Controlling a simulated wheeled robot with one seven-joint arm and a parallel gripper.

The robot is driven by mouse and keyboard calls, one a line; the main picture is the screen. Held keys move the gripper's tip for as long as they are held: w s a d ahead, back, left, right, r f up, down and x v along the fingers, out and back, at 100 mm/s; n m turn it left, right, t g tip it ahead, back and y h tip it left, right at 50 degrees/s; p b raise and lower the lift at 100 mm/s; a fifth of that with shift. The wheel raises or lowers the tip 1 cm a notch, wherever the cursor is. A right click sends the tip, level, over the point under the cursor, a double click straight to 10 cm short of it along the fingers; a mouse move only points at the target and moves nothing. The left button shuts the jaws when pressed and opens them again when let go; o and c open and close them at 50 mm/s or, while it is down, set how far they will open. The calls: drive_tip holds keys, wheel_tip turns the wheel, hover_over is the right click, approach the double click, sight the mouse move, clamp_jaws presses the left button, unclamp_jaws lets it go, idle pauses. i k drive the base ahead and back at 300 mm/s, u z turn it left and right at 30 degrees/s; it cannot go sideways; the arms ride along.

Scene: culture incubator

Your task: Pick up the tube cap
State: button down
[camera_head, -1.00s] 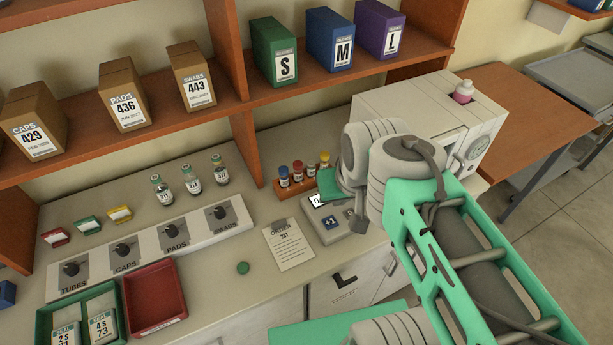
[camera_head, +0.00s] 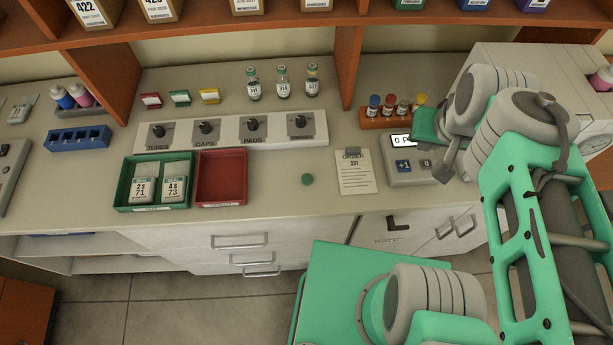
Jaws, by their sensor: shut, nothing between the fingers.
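A small round green cap (camera_head: 307,179) lies flat on the counter, right of the red tray and left of the order sheet. It looks like the tube cap. My gripper (camera_head: 442,170) is at the right, beside the grey counter device (camera_head: 408,172), well to the right of the cap. It is shut and empty. It shows small and is partly hidden by my own wrist and arm.
A green tray (camera_head: 124,190) with two packets and a red empty tray (camera_head: 243,180) stand left of the cap. Behind are a dial panel (camera_head: 228,142), several vials and a tube rack (camera_head: 370,122). An order sheet (camera_head: 355,185) lies right of the cap. The counter around the cap is clear.

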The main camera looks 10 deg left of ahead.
sight(306, 179)
drive_tip(key=k, duration=0.5)
drive_tip(key=z, duration=1.25)
drive_tip(key=k, duration=1.05)
drive_tip(key=u, duration=2.25)
drive_tip(key=i, duration=0.5)
drive_tip(key=u, duration=0.05)
